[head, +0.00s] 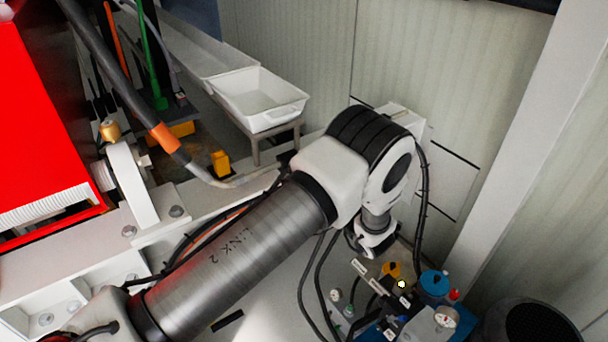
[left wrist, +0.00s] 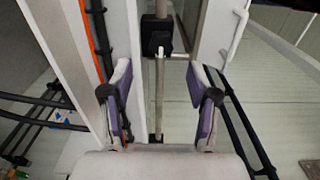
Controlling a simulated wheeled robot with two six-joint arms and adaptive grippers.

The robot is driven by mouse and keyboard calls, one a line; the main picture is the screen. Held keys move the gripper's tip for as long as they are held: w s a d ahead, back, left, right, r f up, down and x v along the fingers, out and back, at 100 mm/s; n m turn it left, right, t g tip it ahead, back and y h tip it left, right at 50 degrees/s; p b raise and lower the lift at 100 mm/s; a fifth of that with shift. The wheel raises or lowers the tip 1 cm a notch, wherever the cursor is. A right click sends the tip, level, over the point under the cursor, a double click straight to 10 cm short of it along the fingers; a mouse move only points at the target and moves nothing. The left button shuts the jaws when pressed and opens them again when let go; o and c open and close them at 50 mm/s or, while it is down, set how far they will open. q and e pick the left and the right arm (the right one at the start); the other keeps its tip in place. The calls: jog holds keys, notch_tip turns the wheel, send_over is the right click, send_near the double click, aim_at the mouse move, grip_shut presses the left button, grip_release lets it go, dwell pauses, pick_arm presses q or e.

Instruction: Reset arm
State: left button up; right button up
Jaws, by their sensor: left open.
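My left arm (head: 240,250) comes in from the lower left in the head view. It bends at a white and black joint (head: 385,160), then runs down to a white wrist part (head: 376,238). Its fingertips cannot be made out there. In the left wrist view my left gripper (left wrist: 160,80) is open, with a purple-grey padded finger on each side. A thin metal rod (left wrist: 159,95) with a black clamp shows between the fingers. Neither finger appears to touch it, but its depth is unclear. My right gripper is in neither view.
A white tray (head: 259,96) stands on a bench at the back. A red machine (head: 45,120) is at the left. Valves and gauges, including a blue cap (head: 434,284), lie below the wrist. A white post (head: 530,130) and a dark bin (head: 535,325) are at the right.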

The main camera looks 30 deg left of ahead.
pick_arm(q)
jog(key=shift+v, duration=0.95)
jog(key=shift+a, duration=0.1)
jog(key=s+a+f+m+h+b, duration=0.1)
jog(key=s+a+f+m+h, duration=0.2)
jog(key=s+f, duration=0.6)
jog(key=s+a+f+m+h+b, duration=0.1)
jog(key=s+a+f+h+b, duration=0.3)
jog(key=f, duration=0.8)
jog(key=s+d+f+n+g+h, duration=0.1)
jog(key=s+d+n+g+h, duration=0.1)
jog(key=s, duration=0.5)
jog(key=s+d+f+n+g+h+p, duration=0.1)
jog(key=s+d+f+n+g+h, duration=0.1)
jog(key=s+d+n+h, duration=0.2)
jog(key=s+d+f+n+g+h+p, duration=0.1)
jog(key=s+d+f+n+g+h, duration=0.1)
jog(key=s+d, duration=0.5)
jog(key=s+n+g+h, duration=0.1)
jog(key=s, duration=0.2)
jog(key=shift+s+d+h, duration=0.2)
jog(key=shift+s+h, duration=0.15)
jog(key=shift+h, duration=0.05)
